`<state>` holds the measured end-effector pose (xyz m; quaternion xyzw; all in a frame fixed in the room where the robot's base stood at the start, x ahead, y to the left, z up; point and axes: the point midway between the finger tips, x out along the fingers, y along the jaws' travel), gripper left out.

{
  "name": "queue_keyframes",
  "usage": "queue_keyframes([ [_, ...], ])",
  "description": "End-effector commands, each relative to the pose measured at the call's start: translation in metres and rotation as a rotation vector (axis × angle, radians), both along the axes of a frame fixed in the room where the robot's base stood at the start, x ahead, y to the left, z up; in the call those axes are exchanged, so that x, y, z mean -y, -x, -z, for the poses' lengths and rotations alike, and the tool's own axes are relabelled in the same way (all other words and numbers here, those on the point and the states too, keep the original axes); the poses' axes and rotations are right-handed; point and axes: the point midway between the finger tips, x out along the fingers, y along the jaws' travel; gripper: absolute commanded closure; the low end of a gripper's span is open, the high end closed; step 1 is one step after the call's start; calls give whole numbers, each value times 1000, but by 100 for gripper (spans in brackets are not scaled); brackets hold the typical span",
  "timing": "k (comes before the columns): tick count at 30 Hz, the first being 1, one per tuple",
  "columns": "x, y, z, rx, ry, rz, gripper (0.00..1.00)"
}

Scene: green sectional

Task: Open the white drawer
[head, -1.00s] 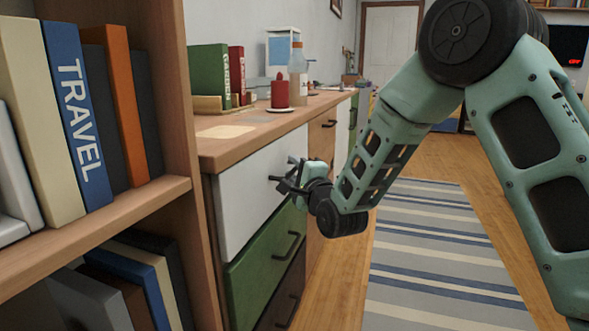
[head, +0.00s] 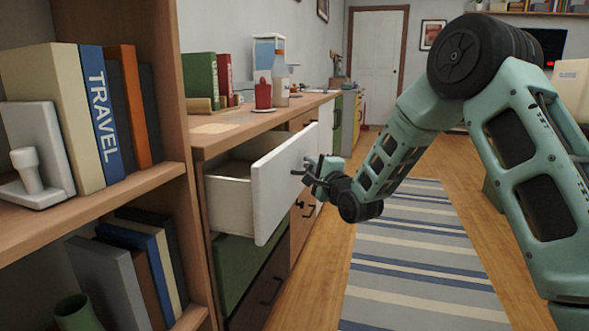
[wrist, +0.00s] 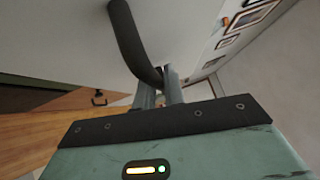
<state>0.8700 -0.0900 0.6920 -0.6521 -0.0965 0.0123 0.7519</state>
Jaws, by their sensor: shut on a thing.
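The white drawer (head: 284,186) stands well out from the wooden cabinet, and its pale inside shows behind the front panel in the head view. Its dark handle (wrist: 134,45) crosses the upper middle of the wrist view. My gripper (head: 310,173) is at the front of the drawer, shut on the handle. In the wrist view its fingers (wrist: 158,92) close around the lower end of the handle. The exact contact is partly hidden in the head view.
A green drawer (head: 236,268) sits shut below. The bookshelf (head: 185,150) stands close on the left. A red candle (head: 263,94) and a bottle (head: 280,82) stand on the cabinet top (head: 215,140). A striped rug (head: 415,245) covers the clear floor at right.

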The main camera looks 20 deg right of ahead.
Motion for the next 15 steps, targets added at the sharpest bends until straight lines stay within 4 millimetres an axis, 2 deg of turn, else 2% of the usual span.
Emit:
queue_keyframes([
  [1, 13, 3, -1, -2, -1, 4, 100],
  [9, 75, 43, -2, -5, -2, 3, 100],
  [15, 110, 70, -1, -4, -3, 0, 100],
])
